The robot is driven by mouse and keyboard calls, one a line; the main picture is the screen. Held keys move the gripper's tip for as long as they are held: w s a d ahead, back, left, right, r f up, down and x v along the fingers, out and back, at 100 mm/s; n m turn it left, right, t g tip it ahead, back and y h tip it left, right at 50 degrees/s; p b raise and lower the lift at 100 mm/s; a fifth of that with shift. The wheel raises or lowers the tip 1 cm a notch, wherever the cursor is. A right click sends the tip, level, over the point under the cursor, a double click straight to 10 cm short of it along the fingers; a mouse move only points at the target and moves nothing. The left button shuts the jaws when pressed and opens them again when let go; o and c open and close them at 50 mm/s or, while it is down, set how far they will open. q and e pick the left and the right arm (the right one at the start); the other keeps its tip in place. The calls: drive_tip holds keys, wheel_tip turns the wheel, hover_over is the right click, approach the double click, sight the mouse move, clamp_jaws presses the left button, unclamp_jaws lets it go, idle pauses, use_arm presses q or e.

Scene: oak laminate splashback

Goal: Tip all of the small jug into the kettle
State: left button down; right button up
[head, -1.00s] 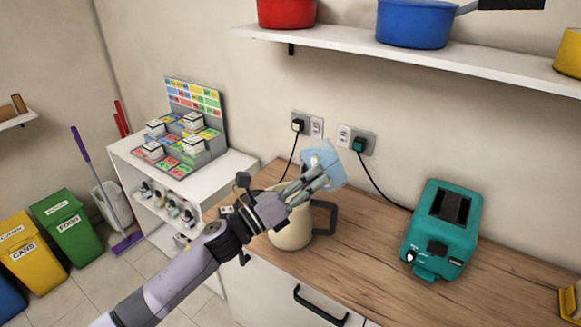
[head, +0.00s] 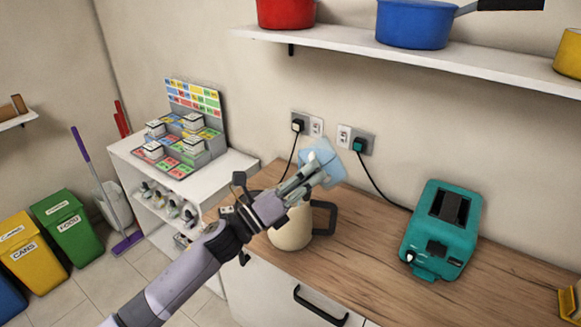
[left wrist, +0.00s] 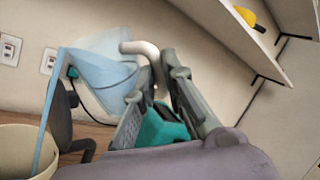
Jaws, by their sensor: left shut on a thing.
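The small jug (head: 325,158) is pale blue and see-through, with a white handle (left wrist: 143,50) that shows in the left wrist view. My left gripper (head: 318,175) is shut on this handle and holds the jug above the kettle, tipped over. In the left wrist view, a pale blue strip like a stream (left wrist: 48,130) runs from the jug's lip down to the kettle. The kettle (head: 290,234) is cream with a dark handle and stands on the wooden counter. Its opening shows only partly in the wrist view (left wrist: 14,145), and its contents are hidden. My right gripper is out of view.
A teal toaster (head: 441,230) stands right of the kettle. Its cable runs along the wall to a socket (head: 356,139). A shelf (head: 400,63) with pots overhangs the counter. The counter between kettle and toaster (head: 365,230) is clear.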

use_arm(q)
drive_tip(key=shift+w+a+r, duration=0.1)
drive_tip(key=shift+r, duration=0.15)
drive_tip(key=shift+w+a+f+n+t+b, duration=0.15)
drive_tip(key=shift+n+t+b, duration=0.35)
drive_tip(key=shift+n, duration=0.8)
drive_tip(key=shift+w+a+r+n+t+p, duration=0.15)
drive_tip(key=shift+r+n+t+p, duration=0.15)
drive_tip(key=shift+n+t, duration=0.25)
drive_tip(key=shift+a+r+n+t+p, duration=0.15)
drive_tip(key=shift+n+t+p, duration=0.1)
drive_tip(key=shift+n+t, duration=0.3)
idle(0.4)
drive_tip(key=shift+w+a+f+n+t+y, duration=0.2)
drive_tip(key=shift+n+t, duration=0.1)
drive_tip(key=shift+n, duration=0.45)
drive_tip(key=shift+w+a+f+n+t+y, duration=0.1)
drive_tip(key=shift+n+t+y, duration=0.15)
drive_tip(key=shift+n, duration=0.5)
drive_tip(key=shift+w+a+r+n+t+y, duration=0.3)
drive_tip(key=shift+a+n+t, duration=0.2)
drive_tip(key=shift+n, duration=0.25)
drive_tip(key=shift+w+a+r+n+t+y, duration=0.15)
drive_tip(key=shift+w+a+n+t+y, duration=0.2)
drive_tip(key=shift+n, duration=0.4)
